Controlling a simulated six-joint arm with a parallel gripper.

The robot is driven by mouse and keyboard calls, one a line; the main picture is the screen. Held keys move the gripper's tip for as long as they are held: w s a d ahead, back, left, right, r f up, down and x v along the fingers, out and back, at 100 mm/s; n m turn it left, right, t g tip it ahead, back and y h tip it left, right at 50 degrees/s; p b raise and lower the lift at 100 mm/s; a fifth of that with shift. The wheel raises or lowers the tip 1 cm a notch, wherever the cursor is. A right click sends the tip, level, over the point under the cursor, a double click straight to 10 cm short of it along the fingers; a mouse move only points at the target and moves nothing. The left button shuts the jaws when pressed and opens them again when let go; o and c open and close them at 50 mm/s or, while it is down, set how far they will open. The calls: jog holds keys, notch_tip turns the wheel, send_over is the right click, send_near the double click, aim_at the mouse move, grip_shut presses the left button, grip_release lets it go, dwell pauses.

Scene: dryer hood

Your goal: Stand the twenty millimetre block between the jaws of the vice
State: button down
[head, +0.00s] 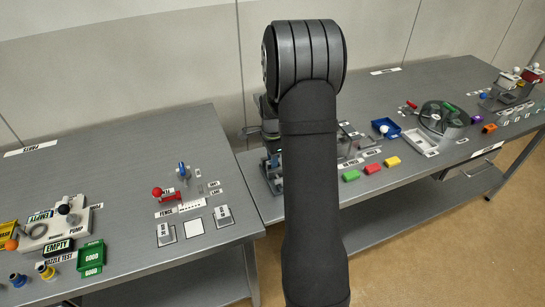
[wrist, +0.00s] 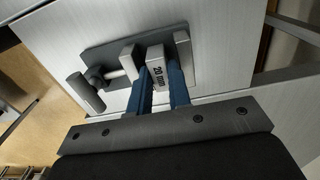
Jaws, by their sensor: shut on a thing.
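In the wrist view, my gripper (wrist: 160,92) has its two blue fingers closed on the grey block (wrist: 158,66), which carries a "20 mm" label. The vice (wrist: 100,58) lies beyond it, a dark base plate with a left jaw (wrist: 128,62), a right jaw (wrist: 184,56) and a screw with a bar handle (wrist: 86,92). In the head view my arm hides the gripper and the block.
In the head view, green (head: 350,176), red (head: 373,168) and yellow (head: 392,161) blocks lie on the bench front right of my arm. A gap separates this bench from the left table (head: 120,150).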

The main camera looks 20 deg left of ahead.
jog(key=c, duration=1.3)
grip_release()
jog(key=shift+w+r, duration=0.1)
jog(key=shift+r, duration=0.35)
jog(key=shift+o, duration=0.2)
notch_tip(320, 180, up, 16)
jog(key=shift+r, duration=0.25)
notch_tip(320, 180, down, 16)
jog(key=shift+f, duration=0.2)
